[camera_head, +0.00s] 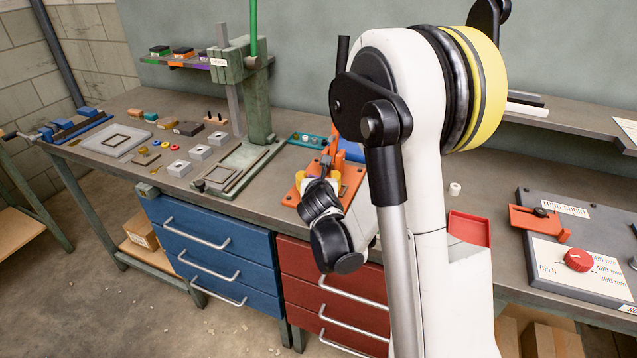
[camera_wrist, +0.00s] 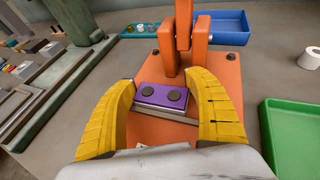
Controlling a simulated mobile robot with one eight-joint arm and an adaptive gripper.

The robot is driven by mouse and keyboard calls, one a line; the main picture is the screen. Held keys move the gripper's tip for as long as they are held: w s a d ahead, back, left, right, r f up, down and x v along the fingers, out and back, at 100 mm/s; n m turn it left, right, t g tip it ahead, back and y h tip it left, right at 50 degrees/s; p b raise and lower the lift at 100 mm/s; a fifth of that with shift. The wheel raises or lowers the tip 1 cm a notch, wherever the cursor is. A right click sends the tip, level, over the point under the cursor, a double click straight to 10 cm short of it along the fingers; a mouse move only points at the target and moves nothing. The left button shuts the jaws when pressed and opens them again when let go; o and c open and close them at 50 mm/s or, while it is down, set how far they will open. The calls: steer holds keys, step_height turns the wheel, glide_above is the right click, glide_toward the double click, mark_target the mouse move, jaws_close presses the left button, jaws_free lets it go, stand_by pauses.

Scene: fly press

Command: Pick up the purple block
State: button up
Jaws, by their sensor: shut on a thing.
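The purple block (camera_wrist: 148,101), with two dark round spots on its top, shows in the wrist view over an orange plate (camera_wrist: 222,72). My gripper (camera_wrist: 163,100) has its two yellow curved fingers on either side of the block, shut on it. I cannot tell whether the block still rests on the fixture. In the head view my gripper is beside the orange fixture (camera_head: 351,178) on the bench, partly behind my wrist. I cannot make out the block there.
An orange upright (camera_wrist: 183,25) stands just beyond the block. A blue tray (camera_wrist: 232,27) lies behind it, a green tray (camera_wrist: 292,130) to the right and a white roll (camera_wrist: 310,57) at the far right. A green press (camera_head: 258,100) stands left of the fixture.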

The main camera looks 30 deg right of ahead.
steer(key=shift+c, duration=0.6)
